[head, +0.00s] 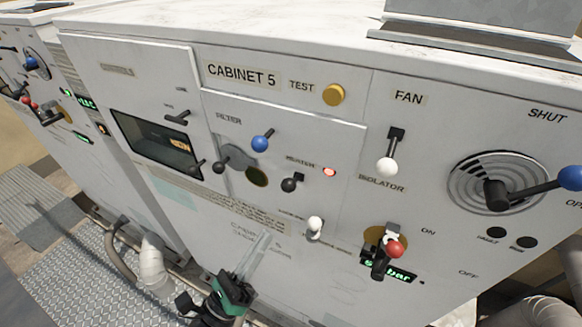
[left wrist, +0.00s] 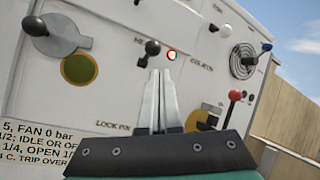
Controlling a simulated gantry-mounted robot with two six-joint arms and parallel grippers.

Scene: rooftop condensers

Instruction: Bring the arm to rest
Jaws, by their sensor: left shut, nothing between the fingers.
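My left gripper (head: 264,241) is low in the head view, in front of the lower face of the cabinet marked CABINET 5 (head: 330,250). Its two pale fingers are together with nothing between them, above a green and black body. In the left wrist view the shut fingers (left wrist: 160,76) point at the panel, just below a black-knobbed lever (left wrist: 152,48). I cannot tell the exact gap between fingertips and panel. My right gripper is in neither view.
A white-knobbed lever (head: 315,223), red-handled isolator (head: 395,250), blue-knobbed filter lever (head: 260,144), white-knobbed fan lever (head: 387,167) and large blue-ended handle (head: 570,178) stick out from the panel. A pale pipe (head: 154,268) stands left of my arm, over metal flooring (head: 85,275).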

